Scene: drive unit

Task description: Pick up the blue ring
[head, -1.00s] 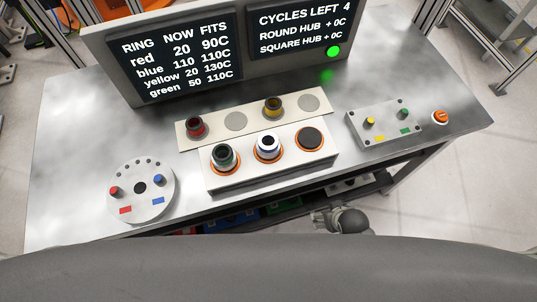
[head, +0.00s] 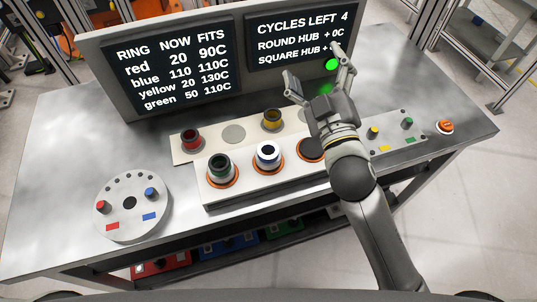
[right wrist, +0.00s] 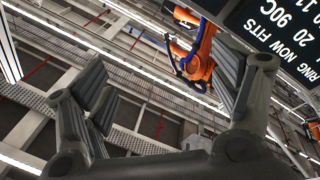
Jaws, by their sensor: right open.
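The blue ring (head: 268,154) looks white with a dark blue inner edge. It sits upright on the middle orange-rimmed spot of the white three-place block. My right gripper (head: 318,78) is open and empty, raised above the table to the right of and beyond the blue ring, fingers pointing away toward the display. In the right wrist view its spread fingers (right wrist: 172,92) have nothing between them. My left gripper is out of view.
A green ring (head: 221,167) sits left of the blue one. Red (head: 190,139) and yellow (head: 271,119) rings stand on the rear strip. The display (head: 172,62) reads blue 110, fits 110C. A round hub plate (head: 131,222) lies left; my right arm partly covers the square plate (head: 390,149).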

